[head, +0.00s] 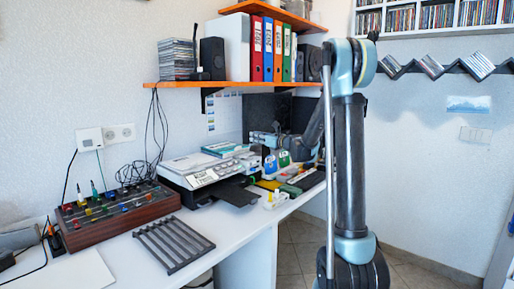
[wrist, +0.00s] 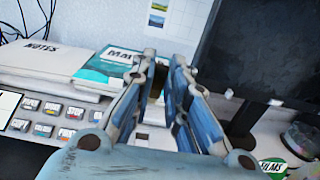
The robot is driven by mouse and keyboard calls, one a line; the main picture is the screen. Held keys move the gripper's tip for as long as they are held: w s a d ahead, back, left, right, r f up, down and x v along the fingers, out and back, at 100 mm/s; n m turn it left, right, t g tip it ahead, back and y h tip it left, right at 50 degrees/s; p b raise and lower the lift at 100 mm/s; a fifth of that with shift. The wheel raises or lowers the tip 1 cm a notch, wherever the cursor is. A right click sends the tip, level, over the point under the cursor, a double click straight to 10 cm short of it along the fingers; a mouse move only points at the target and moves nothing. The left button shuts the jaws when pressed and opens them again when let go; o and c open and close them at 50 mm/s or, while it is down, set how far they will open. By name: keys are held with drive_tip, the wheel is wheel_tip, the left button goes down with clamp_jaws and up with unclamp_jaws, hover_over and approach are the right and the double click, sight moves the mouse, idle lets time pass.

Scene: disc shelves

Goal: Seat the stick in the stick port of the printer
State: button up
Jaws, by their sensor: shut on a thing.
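The printer (head: 205,170) is a pale grey box with a button panel and a dark tray, on the desk below the shelf. Its button panel (wrist: 48,112) also shows at left in the wrist view. My gripper (head: 262,138) is over the printer's right end in the head view. In the wrist view my gripper (wrist: 163,75) has its two blue and white fingers shut on a thin thing, with a narrow gap between them. The stick itself is hardly visible between the fingers. I cannot make out the stick port.
A teal manual (wrist: 108,66) and a notes block (wrist: 45,52) lie on the printer. A dark monitor (wrist: 260,50) stands at right, with a round films tub (wrist: 285,165) below it. A cable box (head: 120,212) and a slotted rack (head: 174,243) are further left.

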drive_tip(key=shift+w+a+f+g+h, duration=0.15)
drive_tip(key=shift+f+g+h, duration=0.15)
drive_tip(key=shift+f, duration=0.55)
drive_tip(key=shift+w+a+f+g+h, duration=0.1)
drive_tip(key=shift+f+g+h, duration=0.15)
drive_tip(key=shift+f+h, duration=0.4)
drive_tip(key=shift+w+a+f+g+h, duration=0.15)
drive_tip(key=shift+f+g, duration=0.1)
drive_tip(key=shift+f, duration=0.75)
drive_tip(key=shift+s, duration=0.1)
drive_tip(key=shift+f, duration=1.7)
drive_tip(key=o, duration=0.8)
drive_tip(key=shift+o, duration=0.2)
drive_tip(key=v, duration=1.2)
